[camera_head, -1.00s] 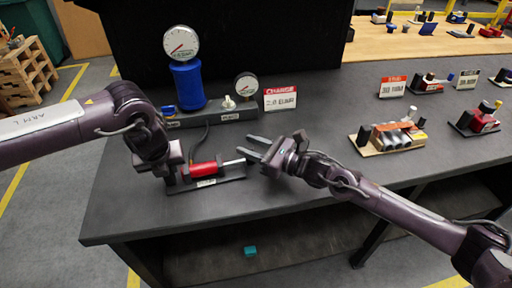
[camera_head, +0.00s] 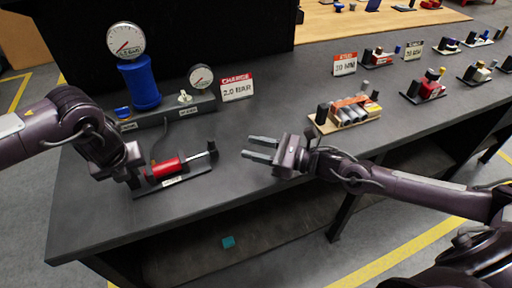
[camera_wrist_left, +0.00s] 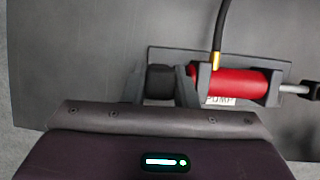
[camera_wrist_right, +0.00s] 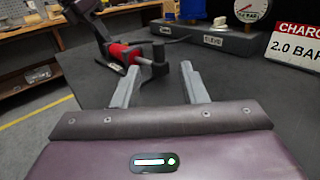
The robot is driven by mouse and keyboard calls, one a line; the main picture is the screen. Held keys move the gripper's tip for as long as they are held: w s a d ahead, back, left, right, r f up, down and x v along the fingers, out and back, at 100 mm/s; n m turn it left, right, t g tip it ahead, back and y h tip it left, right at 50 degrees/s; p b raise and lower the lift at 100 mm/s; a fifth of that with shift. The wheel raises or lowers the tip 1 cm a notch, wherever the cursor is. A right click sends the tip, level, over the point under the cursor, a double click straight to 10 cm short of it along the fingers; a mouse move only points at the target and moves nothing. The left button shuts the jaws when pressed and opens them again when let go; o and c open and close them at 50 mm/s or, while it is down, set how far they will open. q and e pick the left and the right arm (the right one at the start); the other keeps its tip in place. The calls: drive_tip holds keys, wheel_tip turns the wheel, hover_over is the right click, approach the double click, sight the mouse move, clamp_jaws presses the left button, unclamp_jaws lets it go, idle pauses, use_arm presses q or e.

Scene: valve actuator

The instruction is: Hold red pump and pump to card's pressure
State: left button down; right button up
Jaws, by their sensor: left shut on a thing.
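The red pump (camera_head: 168,167) lies on a dark base on the grey bench, its rod and black handle (camera_head: 212,149) pointing right. My left gripper (camera_head: 137,176) is shut on the black block (camera_wrist_left: 160,82) at the pump base's left end. My right gripper (camera_head: 246,149) is open and empty, to the right of the handle and apart from it. The right wrist view shows the handle (camera_wrist_right: 158,55) beyond the open fingers. The red-and-white card (camera_head: 237,87) reads 2.0 BAR. A large gauge (camera_head: 125,40) tops a blue cylinder (camera_head: 140,84); its needle is too small to read.
A smaller gauge (camera_head: 201,77) and a pale valve knob (camera_head: 184,97) stand on the dark rail behind the pump. A brown-and-grey device (camera_head: 348,113) and other cards sit farther right. Bench is clear between pump and right gripper.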

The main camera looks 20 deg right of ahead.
sight(212, 147)
drive_tip(key=shift+c, duration=1.2)
drive_tip(key=s+d, duration=0.1)
drive_tip(key=s+d+f, duration=0.1)
drive_tip(key=s+d, duration=0.1)
drive_tip(key=d, duration=0.1)
drive_tip(key=shift+s+f, duration=0.25)
drive_tip(key=shift+s, duration=0.15)
clamp_jaws()
drive_tip(key=x, duration=1.3)
drive_tip(key=shift+w+a, duration=0.2)
drive_tip(key=shift+a, duration=0.1)
drive_tip(key=shift+a, duration=0.1)
drive_tip(key=a, duration=0.5)
drive_tip(key=shift+s+a+r, duration=0.1)
drive_tip(key=shift+s+a, duration=0.2)
drive_tip(key=shift+a, duration=0.05)
